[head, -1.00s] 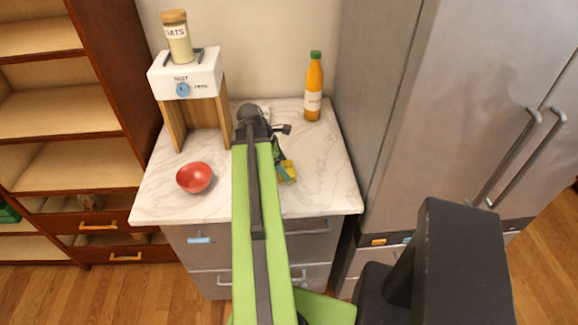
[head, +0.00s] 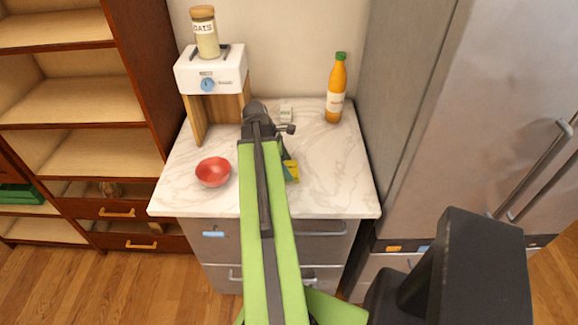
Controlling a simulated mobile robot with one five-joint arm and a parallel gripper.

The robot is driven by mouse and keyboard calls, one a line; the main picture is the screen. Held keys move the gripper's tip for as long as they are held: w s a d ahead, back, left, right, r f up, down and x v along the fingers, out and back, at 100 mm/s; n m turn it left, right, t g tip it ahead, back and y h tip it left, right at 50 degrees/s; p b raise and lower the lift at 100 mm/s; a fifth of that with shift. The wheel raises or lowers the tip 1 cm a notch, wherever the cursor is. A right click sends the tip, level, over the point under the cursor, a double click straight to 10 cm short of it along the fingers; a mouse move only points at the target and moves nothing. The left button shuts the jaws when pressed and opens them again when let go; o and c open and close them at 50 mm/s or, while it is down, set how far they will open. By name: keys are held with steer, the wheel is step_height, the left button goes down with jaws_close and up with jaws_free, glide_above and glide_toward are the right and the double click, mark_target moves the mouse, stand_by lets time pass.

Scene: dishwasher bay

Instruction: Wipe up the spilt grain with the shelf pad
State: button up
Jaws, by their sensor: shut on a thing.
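A yellow and green pad (head: 291,171) shows just right of my arm, low over or on the marble counter (head: 335,180). My gripper (head: 285,156) reaches down to it, mostly hidden behind my green arm, and is shut on it. I cannot tell whether the pad touches the counter. I see no spilt grain; part of the counter is hidden under my arm.
A red bowl (head: 213,172) sits left of my arm. A white dispenser (head: 212,70) on wooden legs bears an oats jar (head: 205,34) at the back left. An orange bottle (head: 336,90) and a small pale object (head: 286,113) stand at the back. The counter's right front is clear.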

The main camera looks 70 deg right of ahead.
steer(key=shift+r+p, duration=3)
steer(key=shift+r, duration=0.05)
step_height(320, 180, up, 3)
steer(key=p, duration=0.3)
steer(key=shift+f, duration=0.15)
steer(key=shift+w+a+f+b, duration=0.1)
steer(key=shift+w+f+b, duration=0.05)
steer(key=shift+f+b, duration=0.45)
steer(key=shift+r, duration=0.15)
